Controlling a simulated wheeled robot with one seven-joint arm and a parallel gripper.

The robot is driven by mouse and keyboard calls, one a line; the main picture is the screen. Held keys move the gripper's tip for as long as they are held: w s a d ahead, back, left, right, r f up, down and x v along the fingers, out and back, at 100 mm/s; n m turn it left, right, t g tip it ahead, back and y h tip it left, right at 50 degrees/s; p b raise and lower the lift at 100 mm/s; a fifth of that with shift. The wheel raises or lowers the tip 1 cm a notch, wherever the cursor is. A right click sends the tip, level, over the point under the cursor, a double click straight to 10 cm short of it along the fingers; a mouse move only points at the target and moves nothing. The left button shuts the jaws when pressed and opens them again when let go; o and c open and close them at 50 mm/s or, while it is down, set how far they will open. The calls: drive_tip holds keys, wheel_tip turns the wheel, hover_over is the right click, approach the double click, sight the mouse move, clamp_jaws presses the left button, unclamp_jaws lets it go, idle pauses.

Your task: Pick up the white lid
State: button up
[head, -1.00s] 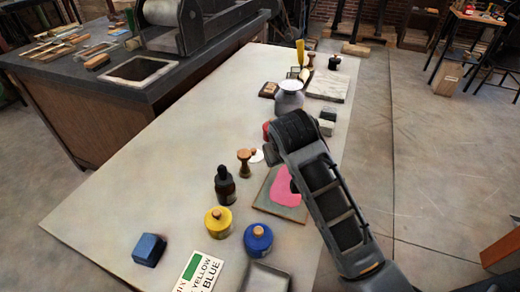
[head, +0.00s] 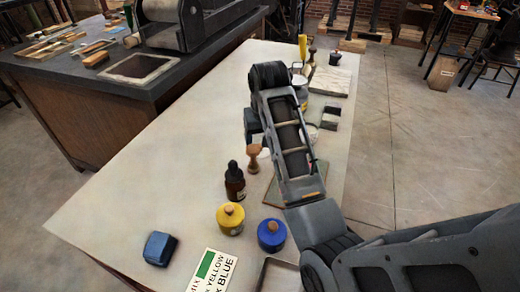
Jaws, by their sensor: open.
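A white round top, which looks like a lid, shows on a grey jar (head: 302,98) just right of my raised arm; the white top (head: 299,80) is partly covered by the arm. Another small white disc (head: 264,153) lies on the table beside a wooden-handled stamp (head: 253,157). I cannot tell for sure which one is the white lid. A dark part of my gripper (head: 252,125) shows left of the forearm, above the table near the stamp. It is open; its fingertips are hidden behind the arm. I see nothing held.
A dark dropper bottle (head: 235,182), a yellow jar (head: 230,218), a blue jar (head: 271,235) and a blue block (head: 160,249) stand on the pale table (head: 130,200) nearer me. A printed card (head: 213,272) lies in front. The table's left part is clear.

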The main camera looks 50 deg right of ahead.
drive_tip(key=shift+x, duration=1.75)
drive_tip(key=c, duration=1)
drive_tip(key=shift+s+f, duration=0.1)
clamp_jaws()
